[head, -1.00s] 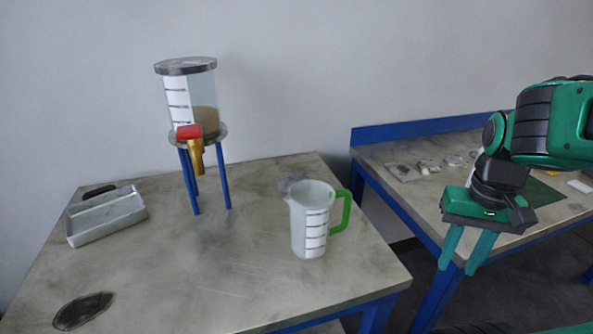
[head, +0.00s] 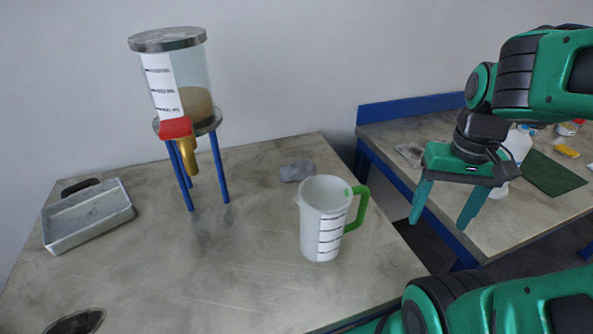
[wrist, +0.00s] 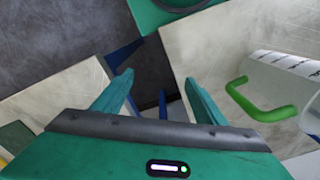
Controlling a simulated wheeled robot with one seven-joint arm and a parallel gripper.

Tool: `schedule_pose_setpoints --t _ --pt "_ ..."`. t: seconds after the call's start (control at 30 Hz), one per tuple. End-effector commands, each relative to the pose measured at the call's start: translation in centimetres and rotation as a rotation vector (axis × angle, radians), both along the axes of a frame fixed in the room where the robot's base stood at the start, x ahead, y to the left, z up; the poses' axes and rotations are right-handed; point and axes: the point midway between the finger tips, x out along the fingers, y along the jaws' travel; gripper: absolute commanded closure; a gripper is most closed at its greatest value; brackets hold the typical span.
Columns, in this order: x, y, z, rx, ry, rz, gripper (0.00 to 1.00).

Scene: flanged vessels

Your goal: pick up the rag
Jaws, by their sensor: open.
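A small grey crumpled item, seemingly the rag (head: 297,170), lies on the left table behind the white measuring jug (head: 323,225). It is clear of the jug in the head view; I cannot make it out in the wrist view. My gripper (head: 441,224) is open and empty, pointing down, to the right of the rag and jug, over the gap between the two tables. In the wrist view its two green fingers (wrist: 159,80) stand apart with nothing between them.
The jug's green handle (wrist: 262,103) is to the right in the wrist view. A clear vessel (head: 180,85) with a red-handled brass tap stands on blue legs. A metal tray (head: 88,222) is at left. The right table (head: 530,225) holds a green mat (head: 552,174) and bottles.

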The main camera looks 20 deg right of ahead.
Motion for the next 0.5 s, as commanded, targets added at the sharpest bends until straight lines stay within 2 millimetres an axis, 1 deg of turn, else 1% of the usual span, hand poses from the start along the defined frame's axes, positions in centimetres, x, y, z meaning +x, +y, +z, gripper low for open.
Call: schedule_pose_setpoints --t 0.07,0.17,0.27,0.3,0.37,0.4,0.47,0.5 --pt "1.6 -0.3 0.6 -0.014 0.005 0.080 0.35" --pt "4.6 -0.4 1.7 -0.036 0.018 0.249 0.35" --pt "8.6 0.1 2.8 -0.057 0.031 0.475 0.35" --pt "10.4 0.5 3.2 -0.063 0.037 0.572 0.35" --pt "12.9 1.3 3.7 -0.069 0.045 0.718 0.35" --pt "14.6 2.0 3.9 -0.071 0.049 0.814 0.35" --pt "17.2 3.1 4.1 -0.072 0.054 0.961 0.35" --pt "18.9 4.0 4.2 -0.070 0.056 1.058 0.35"
